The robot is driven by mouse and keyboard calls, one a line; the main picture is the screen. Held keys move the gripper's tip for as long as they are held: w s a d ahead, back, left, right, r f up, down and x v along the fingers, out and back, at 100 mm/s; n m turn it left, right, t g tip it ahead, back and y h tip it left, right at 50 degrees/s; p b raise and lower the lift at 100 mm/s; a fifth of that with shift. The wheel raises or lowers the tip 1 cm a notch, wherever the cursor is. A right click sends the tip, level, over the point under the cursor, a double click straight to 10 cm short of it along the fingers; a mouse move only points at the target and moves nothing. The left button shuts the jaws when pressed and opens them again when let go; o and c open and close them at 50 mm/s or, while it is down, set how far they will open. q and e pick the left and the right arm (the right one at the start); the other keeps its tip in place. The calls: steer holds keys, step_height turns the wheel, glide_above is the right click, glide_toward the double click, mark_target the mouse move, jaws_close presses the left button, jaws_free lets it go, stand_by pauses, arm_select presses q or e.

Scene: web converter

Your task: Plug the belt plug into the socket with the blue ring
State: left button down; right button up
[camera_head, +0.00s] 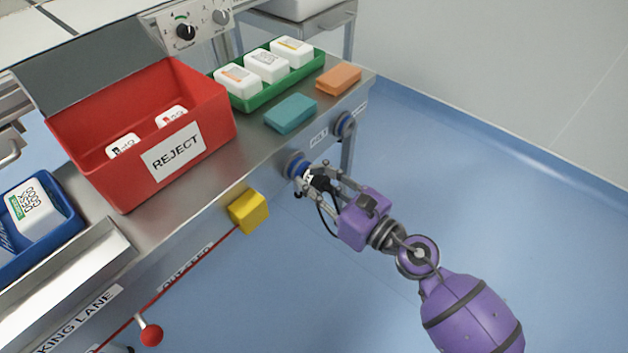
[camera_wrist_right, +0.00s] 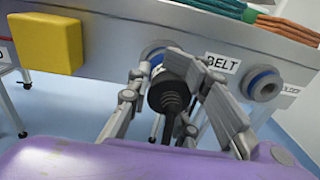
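My right gripper (camera_head: 322,178) is at the bench's front face, with its fingers closed around a black plug (camera_head: 319,183) with a dark cable. The plug also shows between the fingers in the wrist view (camera_wrist_right: 170,94). Its front points at the nearer socket with a blue ring (camera_head: 296,166), very close to it. That socket is partly hidden behind the fingers in the wrist view (camera_wrist_right: 156,53); I cannot tell whether the plug touches or enters it. A second socket (camera_head: 343,125), also blue-ringed in the wrist view (camera_wrist_right: 263,84), sits farther right, empty. My left gripper is not in view.
A yellow block (camera_head: 249,211) sticks out of the bench front left of the nearer socket. A red cord and red ball handle (camera_head: 151,335) lie below. A red reject bin (camera_head: 214,125), green tray (camera_head: 259,101) and teal block (camera_head: 291,114) stand on top. Floor to the right is clear.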

steer(key=o, duration=0.5)
steer(key=v, duration=1.2)
